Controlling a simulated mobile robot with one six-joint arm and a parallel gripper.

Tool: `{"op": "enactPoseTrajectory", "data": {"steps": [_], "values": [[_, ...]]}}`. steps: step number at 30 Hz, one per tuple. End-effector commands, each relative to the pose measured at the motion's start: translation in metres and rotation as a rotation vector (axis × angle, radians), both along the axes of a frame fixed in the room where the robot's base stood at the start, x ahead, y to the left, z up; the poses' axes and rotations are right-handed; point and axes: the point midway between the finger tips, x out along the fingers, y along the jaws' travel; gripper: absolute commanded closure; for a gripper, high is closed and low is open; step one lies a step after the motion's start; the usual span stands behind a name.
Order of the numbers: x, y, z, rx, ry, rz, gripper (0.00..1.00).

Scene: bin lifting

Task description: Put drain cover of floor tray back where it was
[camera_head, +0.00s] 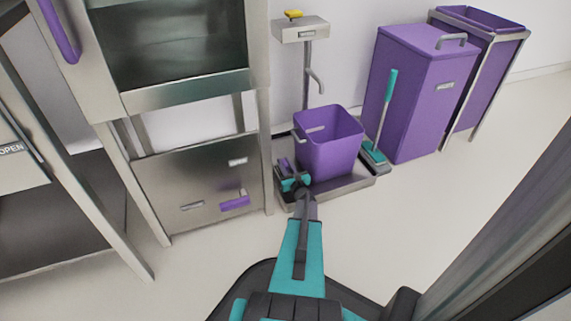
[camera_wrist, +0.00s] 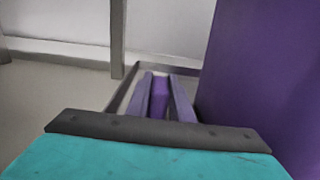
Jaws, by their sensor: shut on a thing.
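The floor tray (camera_head: 345,188) is a low grey metal tray on the floor, with a purple bin (camera_head: 330,150) standing upright in it. My gripper (camera_head: 289,174) is over the tray's left end, beside the bin. In the wrist view my gripper (camera_wrist: 160,82) is shut on a narrow purple piece (camera_wrist: 159,98), which seems to be the drain cover or its handle. Its lower part is hidden, and I cannot tell whether it touches the tray. The opening beneath is hidden too.
The purple bin's wall (camera_wrist: 255,80) is close on the right in the wrist view. A metal post with a yellow-topped box (camera_head: 300,28) rises behind the tray. A teal-handled brush (camera_head: 386,100) and tall purple bin (camera_head: 415,95) stand right; a steel cabinet (camera_head: 200,180) stands left. Front floor is clear.

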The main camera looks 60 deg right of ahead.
Motion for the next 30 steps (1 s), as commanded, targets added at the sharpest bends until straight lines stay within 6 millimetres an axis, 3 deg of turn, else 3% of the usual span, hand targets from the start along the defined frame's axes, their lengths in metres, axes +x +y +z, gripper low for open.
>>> {"op": "enactPoseTrajectory", "data": {"steps": [1,4,15,23,30], "values": [[0.000,0.000,0.000,0.001,0.001,0.000,0.77],[0.000,0.000,0.000,0.001,0.001,0.000,0.61],[0.000,0.000,0.001,0.001,0.001,0.000,0.61],[0.000,0.000,0.016,-0.001,0.001,0.000,0.61],[-0.032,0.023,0.015,0.003,0.000,-0.003,0.61]]}}
